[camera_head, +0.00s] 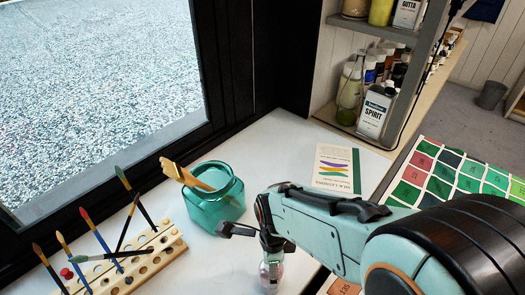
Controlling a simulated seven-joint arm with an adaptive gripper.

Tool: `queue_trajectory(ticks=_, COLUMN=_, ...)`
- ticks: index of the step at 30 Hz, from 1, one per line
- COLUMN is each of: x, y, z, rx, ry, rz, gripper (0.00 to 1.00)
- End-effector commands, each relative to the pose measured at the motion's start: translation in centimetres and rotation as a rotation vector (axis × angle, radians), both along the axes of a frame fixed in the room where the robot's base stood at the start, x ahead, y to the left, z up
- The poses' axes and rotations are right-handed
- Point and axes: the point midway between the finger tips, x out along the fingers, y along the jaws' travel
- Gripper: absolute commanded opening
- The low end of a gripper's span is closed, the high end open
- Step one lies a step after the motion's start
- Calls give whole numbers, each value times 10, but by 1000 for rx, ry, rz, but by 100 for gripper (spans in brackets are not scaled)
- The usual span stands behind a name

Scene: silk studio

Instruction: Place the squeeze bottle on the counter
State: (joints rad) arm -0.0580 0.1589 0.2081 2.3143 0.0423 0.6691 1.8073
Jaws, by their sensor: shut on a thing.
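My arm reaches in from the right, and my gripper (269,246) points down over the white counter (262,150). It is shut on the squeeze bottle (272,275), a small clear bottle with a pinkish tint. The bottle is upright at the bottom edge of the picture. Its top is hidden by the gripper and its base is cut off or hard to see, so I cannot tell if it touches the counter.
A teal glass jar (214,205) with wooden brushes stands left of my gripper. A wooden brush rack (135,262) holds several brushes at lower left. A card (337,169) lies behind, near a shelf (385,32) with bottles. A colour chart (440,172) is at right.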

Motion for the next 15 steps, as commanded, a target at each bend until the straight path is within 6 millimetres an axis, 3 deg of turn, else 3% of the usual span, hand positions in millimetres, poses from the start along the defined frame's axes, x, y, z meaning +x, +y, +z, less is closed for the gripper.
queue_trajectory(ticks=9, x=0, y=0, z=-3, rx=0, ry=-1, rz=0, gripper=13)
queue_trajectory(ticks=10, x=0, y=0, z=-3, rx=0, ry=-2, rz=0, gripper=63)
queue_trajectory(ticks=12, x=0, y=0, z=-3, rx=0, ry=-2, rz=0, gripper=80)
queue_trajectory(ticks=15, x=0, y=0, z=-3, rx=0, ry=-2, rz=0, gripper=80)
